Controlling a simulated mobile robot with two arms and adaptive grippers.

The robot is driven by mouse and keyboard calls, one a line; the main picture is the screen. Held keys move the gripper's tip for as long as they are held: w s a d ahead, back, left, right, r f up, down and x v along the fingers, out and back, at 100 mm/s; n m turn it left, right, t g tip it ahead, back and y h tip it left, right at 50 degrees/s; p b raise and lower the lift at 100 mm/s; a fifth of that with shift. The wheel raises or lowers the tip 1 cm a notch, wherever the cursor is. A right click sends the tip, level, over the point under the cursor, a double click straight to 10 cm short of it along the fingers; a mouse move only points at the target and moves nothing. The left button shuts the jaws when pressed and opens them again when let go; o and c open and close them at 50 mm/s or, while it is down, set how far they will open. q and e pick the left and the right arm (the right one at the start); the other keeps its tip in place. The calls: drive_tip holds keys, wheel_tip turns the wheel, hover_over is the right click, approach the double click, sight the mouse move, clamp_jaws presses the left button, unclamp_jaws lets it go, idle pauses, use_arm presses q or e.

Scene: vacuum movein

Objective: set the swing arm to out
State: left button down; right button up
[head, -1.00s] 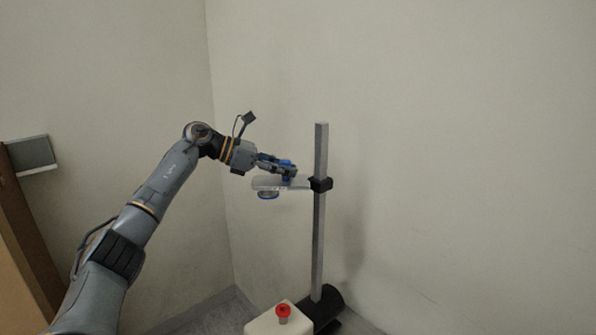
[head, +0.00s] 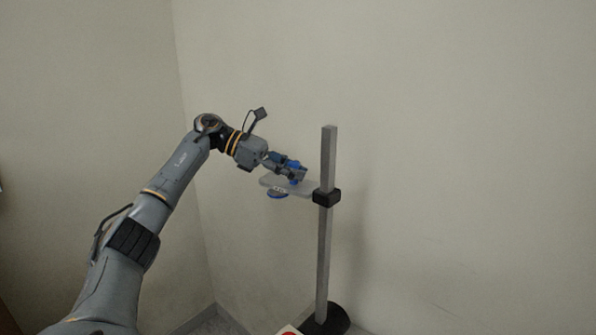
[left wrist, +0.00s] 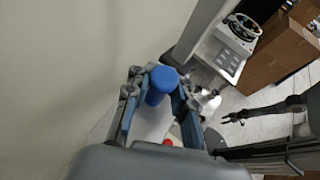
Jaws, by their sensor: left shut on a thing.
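The swing arm (head: 308,188) is a flat grey plate that reaches left from a black collar (head: 327,197) on an upright grey post (head: 324,250). A blue knob stands on it, mostly covered by my gripper in the head view and clear in the left wrist view (left wrist: 163,80). A blue round part (head: 278,195) hangs under its free end. My left gripper (head: 300,173) is shut on the blue knob, one finger on each side. A dark gripper, seemingly my right one, shows small in the left wrist view (left wrist: 228,117); its jaws are unclear.
A dark round base (head: 335,318) carries the post. A pale box with a red top (head: 289,332) is cut off at the bottom edge. Walls meet in a corner behind. Brown boxes (left wrist: 272,55) and a white device (left wrist: 238,30) show in the left wrist view.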

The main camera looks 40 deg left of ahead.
use_arm(q)
drive_tip(key=shift+w+a+r, duration=0.1)
drive_tip(key=shift+a+r, duration=0.05)
drive_tip(key=shift+r, duration=0.05)
drive_tip(key=c, duration=1.3)
unclamp_jaws()
drive_tip(key=shift+a, duration=0.1)
drive_tip(key=shift+o, duration=0.2)
drive_tip(key=shift+f, duration=0.15)
use_arm(e)
drive_tip(key=shift+s+a, duration=0.15)
drive_tip(key=shift+a, duration=0.6)
use_arm(q)
drive_tip(key=v, duration=1.2)
use_arm(e)
drive_tip(key=shift+d, duration=0.2)
